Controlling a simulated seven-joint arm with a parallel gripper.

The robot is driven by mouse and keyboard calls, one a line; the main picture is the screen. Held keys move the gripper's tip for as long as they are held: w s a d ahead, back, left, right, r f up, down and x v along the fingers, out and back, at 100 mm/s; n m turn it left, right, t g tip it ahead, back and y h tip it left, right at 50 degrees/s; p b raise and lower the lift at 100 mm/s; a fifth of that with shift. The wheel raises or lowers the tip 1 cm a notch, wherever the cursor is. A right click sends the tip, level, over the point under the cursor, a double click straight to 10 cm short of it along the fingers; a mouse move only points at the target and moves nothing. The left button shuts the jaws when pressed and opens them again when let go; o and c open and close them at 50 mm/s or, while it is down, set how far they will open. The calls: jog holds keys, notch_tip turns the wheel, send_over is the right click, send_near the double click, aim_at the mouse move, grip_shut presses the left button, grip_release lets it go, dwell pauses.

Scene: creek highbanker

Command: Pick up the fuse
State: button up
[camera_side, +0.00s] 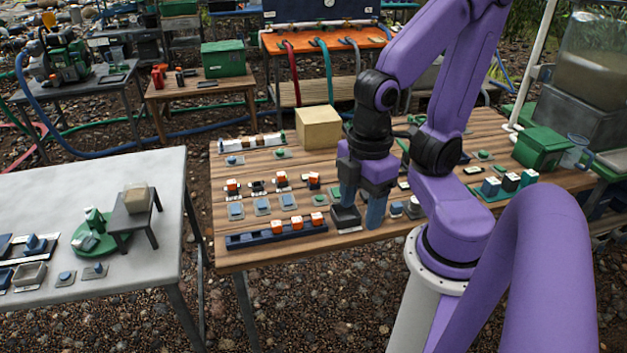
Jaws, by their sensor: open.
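My gripper (362,207) points down over the wooden table, its two fingers apart. A small dark block (346,219) on a pale base sits right at the left fingertip; I cannot tell whether they touch. I cannot tell for sure which small part is the fuse. Small orange-and-white blocks (297,223) stand in a row on a dark blue rail (243,239), left of my gripper. More orange-and-white blocks (281,178) stand farther back. The space between my fingers looks empty, though the fingers and arm hide part of the table behind them.
Blue-topped pads (261,206) lie left of my gripper. A tan box (318,128) stands at the table's back. A green box (541,148) and a green tray with blocks (489,187) are at right. A grey table (60,190) stands at left, across a gap.

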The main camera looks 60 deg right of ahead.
jog(key=w+d+f+m, duration=0.1)
jog(key=w+d+m, duration=0.2)
jog(key=w+m, duration=0.65)
jog(key=w+d+f+m, duration=0.2)
jog(key=w+d+m, duration=0.25)
jog(key=w, duration=0.95)
jog(key=m+h, duration=0.2)
jog(key=m, duration=1.2)
send_over(313, 175)
jog(key=f, duration=2)
jog(key=shift+w+a+f, duration=0.15)
jog(key=shift+a+f, duration=0.15)
jog(key=shift+a, duration=0.1)
jog(key=f, duration=0.3)
jog(key=shift+s+d+f, duration=0.25)
jog(key=shift+d+f, duration=0.2)
jog(key=shift+f, duration=0.6)
